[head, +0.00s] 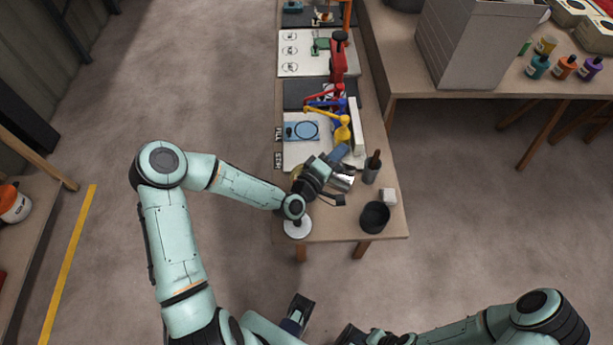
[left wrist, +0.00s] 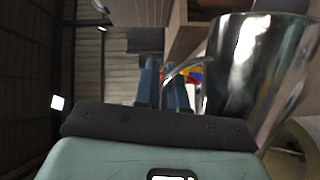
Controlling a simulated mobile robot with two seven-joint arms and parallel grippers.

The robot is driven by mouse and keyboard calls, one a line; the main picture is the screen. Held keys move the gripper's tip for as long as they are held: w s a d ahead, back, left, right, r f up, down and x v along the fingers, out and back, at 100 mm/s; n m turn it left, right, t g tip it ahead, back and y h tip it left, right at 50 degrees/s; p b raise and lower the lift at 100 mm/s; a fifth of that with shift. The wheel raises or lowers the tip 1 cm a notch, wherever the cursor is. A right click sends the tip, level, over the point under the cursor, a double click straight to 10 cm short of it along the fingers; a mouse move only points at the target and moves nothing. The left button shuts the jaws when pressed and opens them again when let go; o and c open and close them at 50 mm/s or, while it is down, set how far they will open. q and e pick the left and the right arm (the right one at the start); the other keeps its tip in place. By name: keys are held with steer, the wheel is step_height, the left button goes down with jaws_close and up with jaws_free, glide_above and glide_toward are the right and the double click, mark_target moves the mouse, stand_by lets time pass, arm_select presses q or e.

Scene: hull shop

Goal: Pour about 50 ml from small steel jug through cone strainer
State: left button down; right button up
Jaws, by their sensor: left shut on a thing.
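My left gripper (head: 338,160) is over the near part of the narrow bench, shut on the small steel jug (head: 343,182). The jug's shiny wall (left wrist: 258,70) fills the upper right of the left wrist view, beside the blue fingers (left wrist: 165,85). Its contents are hidden and I cannot tell its tilt. A yellowish rounded thing (left wrist: 292,150) shows below the jug in that view. It is mostly hidden behind the gripper in the head view, and I cannot tell if it is the cone strainer. My right arm shows at the bottom right; its fingers cannot be made out.
A black cup (head: 375,217), a white block (head: 389,197) and a grey holder with a dark handle (head: 372,170) stand right of the jug. A white disc (head: 297,228) lies at the near left corner. Blue, yellow and red clamp-like tools (head: 341,130) are farther back.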

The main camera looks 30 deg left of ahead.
arm_select(q)
steer(key=shift+s+a+r+n+t, duration=0.1)
steer(key=shift+a+r+n+t, duration=0.25)
steer(key=shift+a+n, duration=0.35)
stand_by(1.1)
steer(key=shift+d, duration=0.1)
